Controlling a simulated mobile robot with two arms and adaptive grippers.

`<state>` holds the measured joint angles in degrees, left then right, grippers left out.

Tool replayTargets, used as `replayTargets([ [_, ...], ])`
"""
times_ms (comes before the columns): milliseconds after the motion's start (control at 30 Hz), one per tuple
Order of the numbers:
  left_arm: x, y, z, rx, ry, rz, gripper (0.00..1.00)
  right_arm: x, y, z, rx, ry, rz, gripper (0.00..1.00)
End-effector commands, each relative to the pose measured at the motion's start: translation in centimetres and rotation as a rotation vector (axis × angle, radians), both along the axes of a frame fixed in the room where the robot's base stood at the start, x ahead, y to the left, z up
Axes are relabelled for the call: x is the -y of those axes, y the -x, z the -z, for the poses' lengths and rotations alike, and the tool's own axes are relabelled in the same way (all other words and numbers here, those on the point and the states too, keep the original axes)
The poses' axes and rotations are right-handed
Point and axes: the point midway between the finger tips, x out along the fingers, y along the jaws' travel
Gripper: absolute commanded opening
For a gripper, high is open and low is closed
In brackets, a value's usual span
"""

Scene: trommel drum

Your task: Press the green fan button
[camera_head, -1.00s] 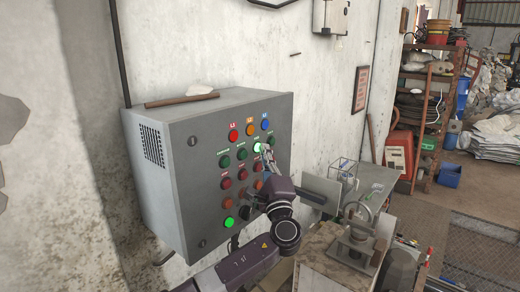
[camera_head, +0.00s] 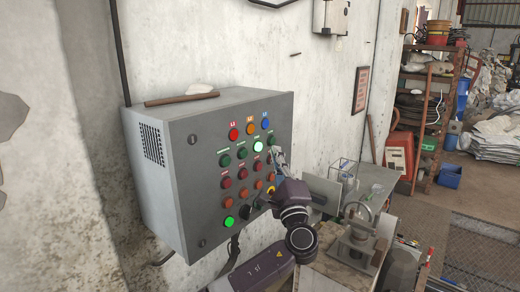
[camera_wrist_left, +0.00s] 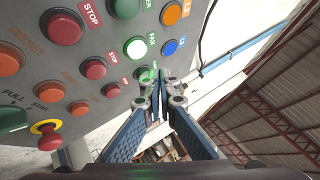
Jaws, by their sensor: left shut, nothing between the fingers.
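The fan button (camera_head: 258,146) is a round button in the green row of the grey control panel (camera_head: 205,208). It glows bright whitish green. In the left wrist view it shows as a lit button (camera_wrist_left: 135,48) beside a FAN label. My left gripper (camera_head: 276,152) is to the right of it in the head view, with its fingers shut and empty. In the left wrist view the closed fingertips (camera_wrist_left: 161,88) are apart from the lit button and partly cover another green button (camera_wrist_left: 145,75). My right gripper is not in view.
Red, orange and blue lamps (camera_head: 250,129) sit above the green row. Red and orange buttons lie below, with another lit green button (camera_head: 229,222) at lower left. A bench with a metal clamp device (camera_head: 355,240) stands right of the panel.

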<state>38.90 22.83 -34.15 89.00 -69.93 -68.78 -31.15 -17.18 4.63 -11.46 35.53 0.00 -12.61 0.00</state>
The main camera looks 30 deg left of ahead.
Motion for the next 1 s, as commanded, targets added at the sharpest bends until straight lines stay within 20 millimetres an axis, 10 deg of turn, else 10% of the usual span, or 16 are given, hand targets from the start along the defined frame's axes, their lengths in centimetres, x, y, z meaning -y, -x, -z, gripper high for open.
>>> replayTargets([
  [1000, 2.5, 0.3, 0.0, 0.001, 0.000, 0.002, 0.00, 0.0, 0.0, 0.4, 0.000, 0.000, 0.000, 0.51],
])
